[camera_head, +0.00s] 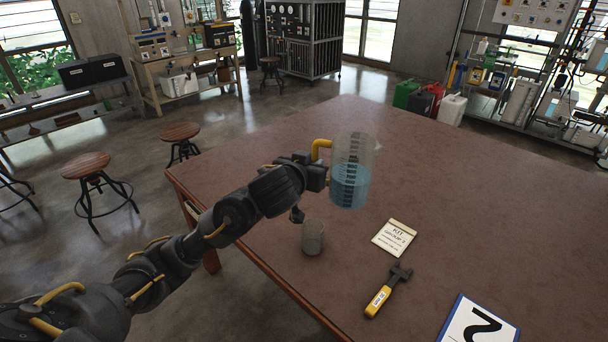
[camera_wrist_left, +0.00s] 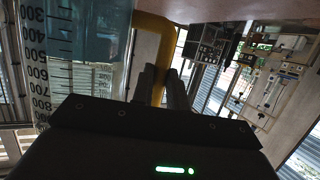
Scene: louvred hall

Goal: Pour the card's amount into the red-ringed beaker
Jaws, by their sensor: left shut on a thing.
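My left gripper (camera_head: 318,165) is shut on the yellow handle (camera_head: 320,146) of a clear measuring jug (camera_head: 353,150). The jug stands upright in the grip and holds blue liquid (camera_head: 350,187) in about its lower half. In the left wrist view the jug's printed scale (camera_wrist_left: 60,60) and its handle (camera_wrist_left: 152,55) show by the fingers (camera_wrist_left: 168,88). A small greyish beaker (camera_head: 313,239) stands on the table below and left of the jug; I see no red ring on it. A card (camera_head: 394,238) lies right of the beaker, reading "KIT GROUP 2", with smaller text unreadable. My right gripper is out of view.
The brown table (camera_head: 500,210) is mostly clear at the back and right. A wrench with a yellow handle (camera_head: 378,301) lies near the front. A blue-edged sign with a "2" (camera_head: 478,322) lies at the front right. Stools (camera_head: 90,170) stand on the floor to the left.

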